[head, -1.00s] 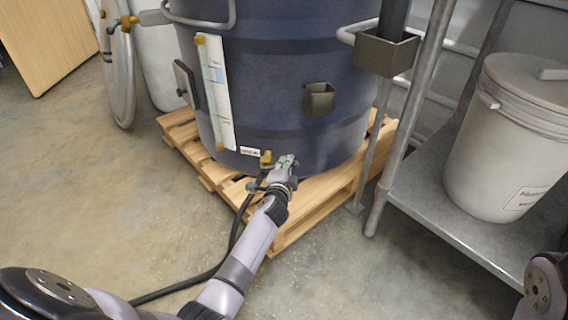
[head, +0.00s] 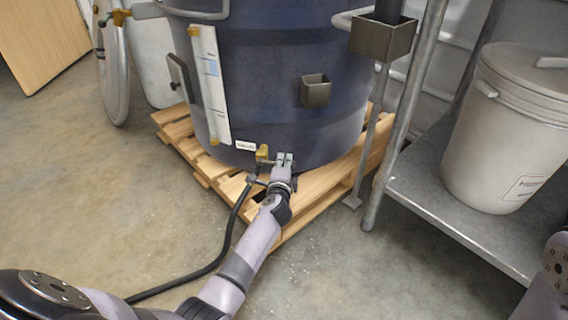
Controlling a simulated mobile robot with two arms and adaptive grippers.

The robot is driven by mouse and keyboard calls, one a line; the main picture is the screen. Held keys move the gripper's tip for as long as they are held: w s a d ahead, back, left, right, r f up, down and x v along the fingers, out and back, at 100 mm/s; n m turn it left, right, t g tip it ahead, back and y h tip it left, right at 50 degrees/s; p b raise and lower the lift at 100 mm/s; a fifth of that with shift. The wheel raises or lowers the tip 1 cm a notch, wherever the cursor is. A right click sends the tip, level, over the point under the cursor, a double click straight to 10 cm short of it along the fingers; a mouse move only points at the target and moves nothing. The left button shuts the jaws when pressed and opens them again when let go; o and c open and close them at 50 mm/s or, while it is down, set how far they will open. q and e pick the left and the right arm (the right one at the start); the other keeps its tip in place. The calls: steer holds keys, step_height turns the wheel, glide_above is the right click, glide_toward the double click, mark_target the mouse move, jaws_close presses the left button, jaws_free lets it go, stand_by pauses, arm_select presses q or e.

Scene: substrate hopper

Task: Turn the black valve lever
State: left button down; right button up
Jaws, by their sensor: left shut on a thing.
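The big dark blue hopper (head: 262,100) stands on a wooden pallet. Low on its front is a brass valve fitting (head: 262,153) with a black hose (head: 232,225) running from it across the floor. My left gripper (head: 284,160) is at the valve, just right of the brass fitting and close to the hopper wall. It is shut on the valve lever, which is mostly hidden by the fingers. My right gripper is out of view; only part of my right arm shows at the lower right edge.
The wooden pallet (head: 320,192) juts out below the hopper. A metal rack (head: 440,195) with a white lidded bucket (head: 505,130) stands on the right. A grey box holder (head: 382,38) hangs at the upper right. The concrete floor (head: 90,190) at left is clear.

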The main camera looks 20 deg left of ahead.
arm_select(q)
steer(key=shift+f, duration=0.2)
steer(key=c, duration=2)
jaws_free()
steer(key=o, duration=0.3)
steer(key=shift+d, duration=0.1)
steer(key=shift+o, duration=0.2)
steer(key=v, duration=1.2)
